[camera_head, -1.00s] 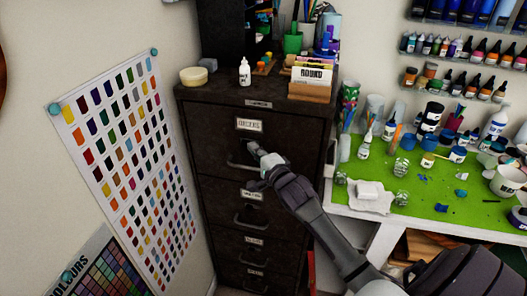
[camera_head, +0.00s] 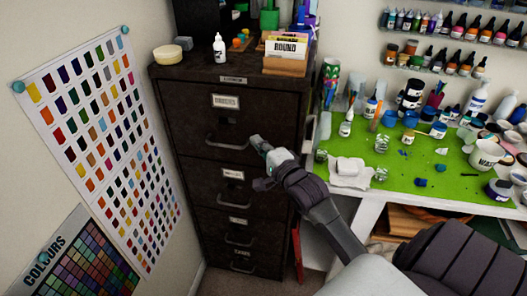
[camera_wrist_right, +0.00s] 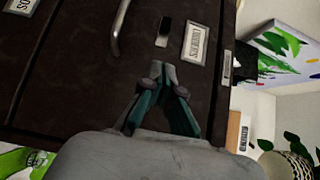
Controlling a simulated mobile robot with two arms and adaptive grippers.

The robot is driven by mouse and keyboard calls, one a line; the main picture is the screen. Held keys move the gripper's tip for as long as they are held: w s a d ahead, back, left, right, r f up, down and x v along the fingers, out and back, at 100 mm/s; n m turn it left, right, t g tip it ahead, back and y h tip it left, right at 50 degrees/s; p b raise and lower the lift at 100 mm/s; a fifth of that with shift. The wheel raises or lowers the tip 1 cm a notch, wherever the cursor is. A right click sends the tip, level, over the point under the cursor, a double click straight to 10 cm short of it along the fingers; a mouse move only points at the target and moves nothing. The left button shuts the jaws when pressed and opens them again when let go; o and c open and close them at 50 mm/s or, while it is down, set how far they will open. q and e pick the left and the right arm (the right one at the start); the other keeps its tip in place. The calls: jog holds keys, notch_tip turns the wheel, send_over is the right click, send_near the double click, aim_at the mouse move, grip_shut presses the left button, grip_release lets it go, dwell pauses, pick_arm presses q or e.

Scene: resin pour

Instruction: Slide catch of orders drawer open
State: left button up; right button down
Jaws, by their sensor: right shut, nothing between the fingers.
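The orders drawer (camera_head: 185,118) is the top drawer of a dark metal cabinet and looks flush with its front. It has a label (camera_head: 226,101) and a bar handle (camera_head: 226,143). In the right wrist view the black catch (camera_wrist_right: 165,25) sits on a small pale plate between the handle (camera_wrist_right: 121,30) and the orders label (camera_wrist_right: 196,43). My right gripper (camera_head: 257,141) is shut and empty, to the right of the handle. In the wrist view its fingertips (camera_wrist_right: 163,70) are apart from the catch. My left gripper is not in view.
A white bottle (camera_head: 219,47), a round cream tub (camera_head: 168,54) and a card holder (camera_head: 287,52) stand on the cabinet. A green-topped workbench (camera_head: 430,170) crowded with pots is at the right. A colour chart (camera_head: 95,130) hangs on the left wall.

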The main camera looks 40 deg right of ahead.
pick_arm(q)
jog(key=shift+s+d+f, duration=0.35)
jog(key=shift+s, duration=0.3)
pick_arm(e)
jog(key=shift+s, duration=1.25)
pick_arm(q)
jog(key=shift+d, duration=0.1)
